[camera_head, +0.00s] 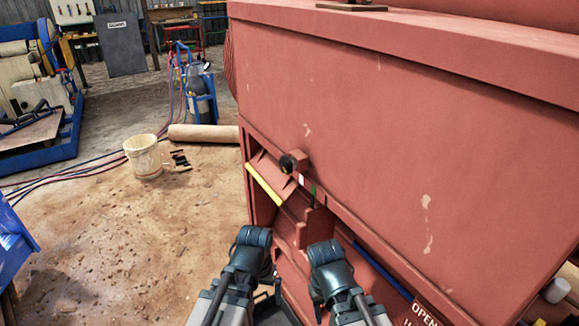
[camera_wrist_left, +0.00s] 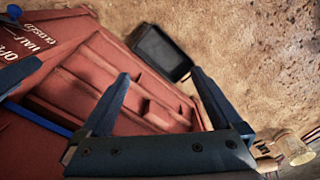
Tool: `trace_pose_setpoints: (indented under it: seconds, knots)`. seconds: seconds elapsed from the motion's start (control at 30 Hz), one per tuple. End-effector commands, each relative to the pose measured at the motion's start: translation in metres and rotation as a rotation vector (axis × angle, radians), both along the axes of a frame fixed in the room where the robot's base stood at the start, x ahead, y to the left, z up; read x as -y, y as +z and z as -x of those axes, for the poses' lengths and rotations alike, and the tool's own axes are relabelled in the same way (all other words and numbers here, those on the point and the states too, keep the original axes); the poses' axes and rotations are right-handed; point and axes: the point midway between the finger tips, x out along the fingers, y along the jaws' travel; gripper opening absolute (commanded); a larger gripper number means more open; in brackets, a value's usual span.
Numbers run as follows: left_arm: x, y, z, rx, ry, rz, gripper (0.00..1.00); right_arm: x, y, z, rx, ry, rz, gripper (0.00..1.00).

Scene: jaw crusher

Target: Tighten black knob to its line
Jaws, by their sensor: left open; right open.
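The black knob (camera_head: 288,163) sticks out from the lower left part of the red crusher body (camera_head: 400,110) in the head view. A short white mark (camera_head: 301,180) and a green mark (camera_head: 314,191) sit just right of and below it. My left gripper (camera_head: 252,246) is below the knob and apart from it. In the left wrist view its two fingers (camera_wrist_left: 160,82) are spread with nothing between them. My right gripper (camera_head: 328,258) is beside it to the right, also below the knob, open. Its fingertips are hidden in the head view. The knob is not visible in the left wrist view.
A yellow-edged slanted plate (camera_head: 264,185) lies just left of and below the knob, and a blue bar (camera_head: 381,270) runs along the lower right. The lettered plate (camera_head: 423,312) is at lower right. A bucket (camera_head: 144,157) stands on open dirt floor at left.

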Motion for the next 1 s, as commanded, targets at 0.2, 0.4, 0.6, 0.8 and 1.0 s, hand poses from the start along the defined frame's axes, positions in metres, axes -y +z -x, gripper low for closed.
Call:
trace_pose_setpoints:
  seconds: [0.2, 0.4, 0.6, 0.8, 1.0]
  knots:
    - [-0.023, 0.014, -0.058, 0.034, 0.456, 0.338, 0.99, 0.0, 0.002, 0.0, 0.0, 0.0, 0.0, 0.5]
    - [-0.01, 0.065, -0.122, -0.086, 0.95, 0.824, 0.99, 0.0, 0.001, 0.0, 0.0, 0.0, 0.0, 0.5]
    - [-0.032, 0.144, -0.178, -0.354, 1.339, 1.303, 0.99, 0.0, 0.001, 0.0, 0.0, 0.0, 0.0, 0.5]
    - [-0.067, 0.201, -0.205, -0.609, 1.506, 1.597, 0.99, 0.0, 0.001, 0.0, 0.0, 0.0, 0.0, 0.5]
    - [-0.082, 0.221, -0.211, -0.716, 1.545, 1.694, 0.99, 0.0, 0.001, 0.0, 0.0, 0.0, 0.0, 0.5]
